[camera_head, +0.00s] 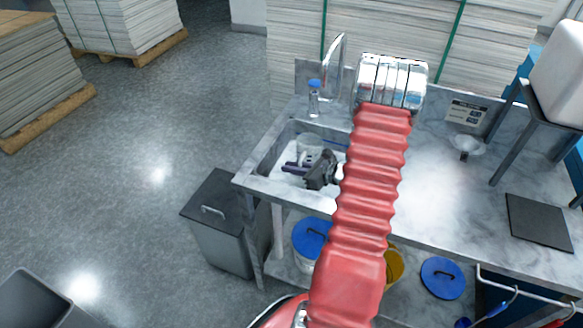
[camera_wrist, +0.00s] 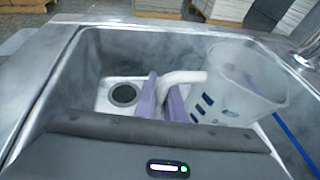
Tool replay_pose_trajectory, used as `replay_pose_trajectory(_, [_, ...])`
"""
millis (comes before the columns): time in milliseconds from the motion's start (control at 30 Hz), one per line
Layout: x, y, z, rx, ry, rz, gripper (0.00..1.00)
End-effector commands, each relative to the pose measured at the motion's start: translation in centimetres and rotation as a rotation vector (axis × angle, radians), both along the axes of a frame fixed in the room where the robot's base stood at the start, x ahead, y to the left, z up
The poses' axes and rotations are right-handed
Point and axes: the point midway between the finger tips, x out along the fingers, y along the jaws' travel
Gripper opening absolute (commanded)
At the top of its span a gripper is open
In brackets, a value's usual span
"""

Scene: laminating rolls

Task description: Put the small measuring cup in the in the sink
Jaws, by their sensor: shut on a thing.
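My gripper (camera_wrist: 163,96), with two purple fingers, is shut on the handle of a translucent measuring cup (camera_wrist: 238,82) with dark blue markings. The cup is to the right of the fingers, roughly upright, inside the outline of the sink (camera_wrist: 85,70) in the wrist view. Its height above the sink floor is hard to tell. The sink's round drain (camera_wrist: 124,94) shows left of the fingers.
A faucet (camera_head: 335,60) and a clear bottle with a blue cap (camera_head: 314,98) stand behind the sink. A white funnel-like item (camera_head: 467,144) and a dark mat (camera_head: 539,221) are on the counter to the right.

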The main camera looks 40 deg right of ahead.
Motion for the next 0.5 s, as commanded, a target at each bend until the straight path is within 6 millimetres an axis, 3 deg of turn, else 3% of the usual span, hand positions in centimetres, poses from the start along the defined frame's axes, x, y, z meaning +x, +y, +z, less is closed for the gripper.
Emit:
replay_pose_trajectory(200, [-0.02,-0.01,-0.22,0.001,0.0,0.0,0.0])
replay_pose_trajectory(233, [-0.03,-0.02,-0.26,0.001,0.0,0.0,0.1])
replay_pose_trajectory(500, [-0.04,-0.03,-0.21,0.001,0.0,-0.001,0.28])
